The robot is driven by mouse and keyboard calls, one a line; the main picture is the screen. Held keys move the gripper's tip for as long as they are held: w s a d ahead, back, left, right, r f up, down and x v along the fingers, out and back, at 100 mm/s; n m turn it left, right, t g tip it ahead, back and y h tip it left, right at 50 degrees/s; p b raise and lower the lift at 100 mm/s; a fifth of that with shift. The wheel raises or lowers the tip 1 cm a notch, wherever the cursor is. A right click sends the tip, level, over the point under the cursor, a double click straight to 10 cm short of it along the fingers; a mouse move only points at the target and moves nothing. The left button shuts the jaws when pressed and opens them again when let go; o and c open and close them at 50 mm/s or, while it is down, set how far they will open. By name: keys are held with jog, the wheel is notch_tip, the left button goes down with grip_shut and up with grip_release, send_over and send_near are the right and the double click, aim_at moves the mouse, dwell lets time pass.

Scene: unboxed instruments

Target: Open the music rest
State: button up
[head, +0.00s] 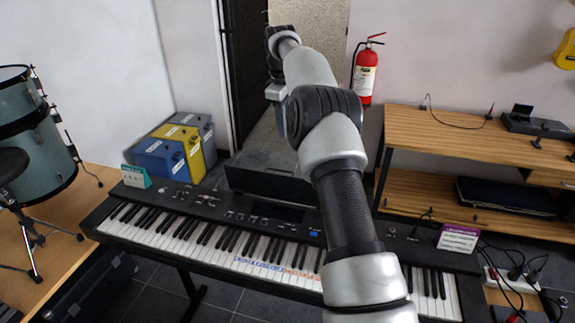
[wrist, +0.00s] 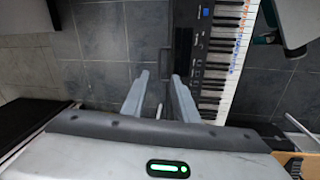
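The music rest (head: 258,183) is a dark, wide panel along the back edge of a black digital piano (head: 190,198), partly hidden by my arm in the head view. Its exact tilt is hard to tell. In the wrist view the dark panel (wrist: 184,30) lies beside the piano's control strip, above and to the right of my fingers. My gripper (wrist: 160,76) is open and empty, its two grey fingers apart with floor tiles seen between them. The right finger is near the lower end of the panel in the picture; contact cannot be told. The head view does not show the fingers.
Blue and yellow boxes (head: 175,150) stand behind the piano at left, near drums (head: 38,140). A wooden shelf unit (head: 450,140) is at right, with a fire extinguisher (head: 365,72) on the wall beside it. Cables and a power strip (head: 510,280) lie at lower right.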

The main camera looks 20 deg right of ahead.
jog(key=n, duration=0.2)
send_near(288, 172)
jog(key=f, duration=0.2)
jog(key=w+f, duration=0.1)
jog(key=f, duration=0.4)
jog(key=shift+w+d, duration=0.15)
jog(key=shift+d, duration=0.15)
grip_shut()
dwell(1.1)
